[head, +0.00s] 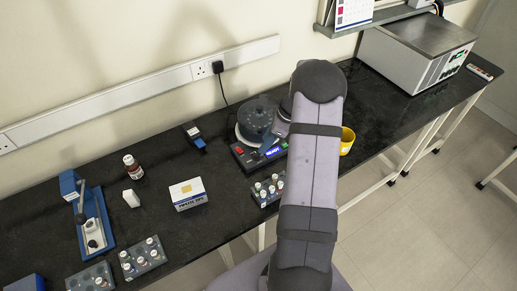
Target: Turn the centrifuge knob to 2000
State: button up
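The centrifuge (256,118) stands on the dark bench in the head view. It has a round grey translucent lid and a dark front panel. On the panel I see a blue lit display (272,151) and a red spot at its left; the text is too small to read surely. The knob cannot be made out; my arm covers the panel's right part. My gripper (272,139) is low over the centrifuge's front right, mostly hidden behind my own arm. Its fingers do not show clearly, so I cannot tell if it is open or touching the knob.
A rack of capped vials (267,190) stands just in front of the centrifuge. A white box (188,193) is to the left, a yellow mug (347,141) to the right. A large grey-white machine (415,55) stands at the far right. A black cable rises behind to a wall socket.

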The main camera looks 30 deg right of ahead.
aim_at(257, 153)
jog(key=shift+p+x, duration=1.1)
jog(key=shift+x, duration=2.5)
grip_shut()
